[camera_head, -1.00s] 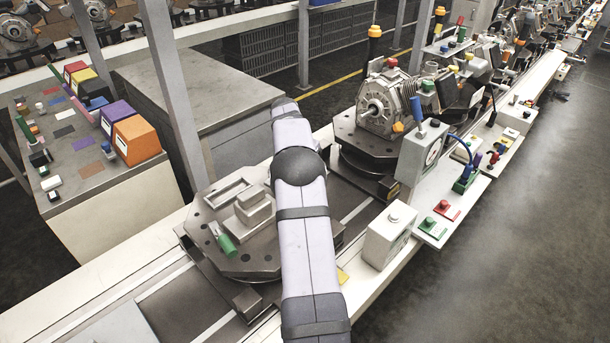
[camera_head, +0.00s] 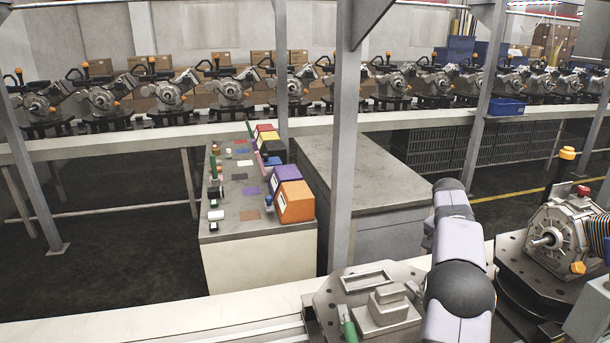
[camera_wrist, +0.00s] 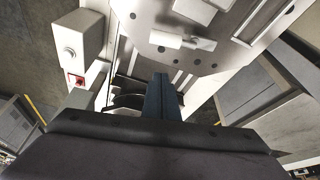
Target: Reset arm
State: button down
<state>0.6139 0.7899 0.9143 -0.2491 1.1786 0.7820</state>
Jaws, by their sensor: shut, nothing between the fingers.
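My gripper (camera_wrist: 163,96) shows in the wrist view as dark fingers pressed together with nothing between them. In the head view my lilac arm reaches over the right side of the same fixture plate (camera_head: 325,297), and the gripper end is hidden there. A green-handled tool (camera_head: 348,325) lies on the plate beside a grey stepped block (camera_head: 388,306). A rectangular frame (camera_head: 367,280) is set behind the block.
A grey bench (camera_head: 222,226) with orange (camera_head: 295,202) and purple bins stands at left. A steel post (camera_head: 343,150) rises behind the fixture. A motor assembly (camera_head: 560,235) stands close on the right. The wrist view shows a white button box (camera_wrist: 76,45).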

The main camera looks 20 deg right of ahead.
jog(key=a+n, duration=0.1)
jog(key=a, duration=0.3)
jog(key=a+n, duration=0.1)
jog(key=a, duration=0.3)
jog(key=a+f+n+y, duration=0.1)
jog(key=a+n, duration=0.1)
jog(key=a, duration=0.2)
jog(key=shift+a, duration=0.2)
jog(key=s+a+f+n+y, duration=0.15)
jog(key=s+a+n, duration=0.35)
jog(key=a, duration=0.5)
jog(key=s+a+f+n+y, duration=0.1)
jog(key=s+a+f+n, duration=0.15)
jog(key=s+a, duration=0.6)
jog(key=s+a+f+n+g, duration=0.1)
jog(key=s+a+f+n, duration=0.2)
jog(key=s+a+f, duration=0.2)
jog(key=s+a, duration=0.3)
jog(key=s, duration=0.2)
jog(key=shift+s+a+n, duration=0.35)
notch_tip(320, 180, down, 9)
jog(key=b, duration=0.8)
jog(key=shift+r+b, duration=0.15)
jog(key=shift+b, duration=0.2)
